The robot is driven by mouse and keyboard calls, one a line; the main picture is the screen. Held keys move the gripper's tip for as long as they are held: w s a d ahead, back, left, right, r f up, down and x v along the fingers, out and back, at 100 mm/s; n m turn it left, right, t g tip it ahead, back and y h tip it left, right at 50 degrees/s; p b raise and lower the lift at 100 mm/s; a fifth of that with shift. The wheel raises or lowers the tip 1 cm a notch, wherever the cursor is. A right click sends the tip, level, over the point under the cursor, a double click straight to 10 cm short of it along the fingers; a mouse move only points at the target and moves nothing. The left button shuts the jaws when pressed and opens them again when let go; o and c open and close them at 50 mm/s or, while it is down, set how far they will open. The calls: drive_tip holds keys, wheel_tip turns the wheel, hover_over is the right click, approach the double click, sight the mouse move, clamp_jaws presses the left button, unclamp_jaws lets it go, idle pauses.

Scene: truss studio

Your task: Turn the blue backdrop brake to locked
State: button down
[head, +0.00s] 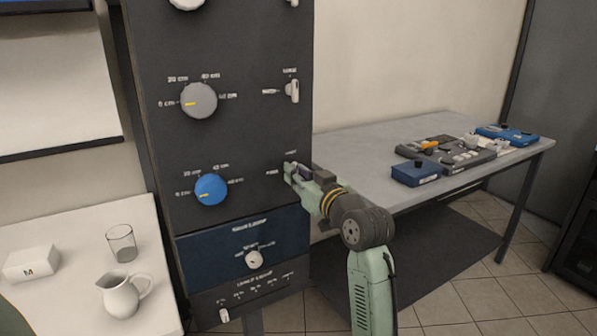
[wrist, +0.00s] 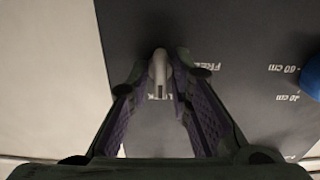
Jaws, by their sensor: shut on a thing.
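The brake lever (wrist: 158,78) is a small pale grey handle on the dark panel, between my fingertips in the wrist view. It runs up and down there, with its lower end over a partly covered label that seems to read LOCK. The word FREE lies to its right. My gripper (head: 290,172) is shut on this lever and hides most of it in the head view; the fingers also show in the wrist view (wrist: 160,64). The blue knob (head: 211,189), on the same row, is left of my gripper; its edge shows at the right in the wrist view (wrist: 311,78).
A grey knob (head: 199,100) and another pale lever (head: 292,90) are on the row above. A blue panel (head: 243,247) with a small knob (head: 254,259) is below. A pitcher (head: 121,295) and glass (head: 121,243) stand left; a grey table (head: 345,150) with devices stands right.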

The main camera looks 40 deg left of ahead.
drive_tip(key=shift+f, duration=0.1)
idle(0.4)
drive_tip(key=c, duration=1.7)
unclamp_jaws()
drive_tip(key=v, duration=1.2)
drive_tip(key=shift+s, duration=0.1)
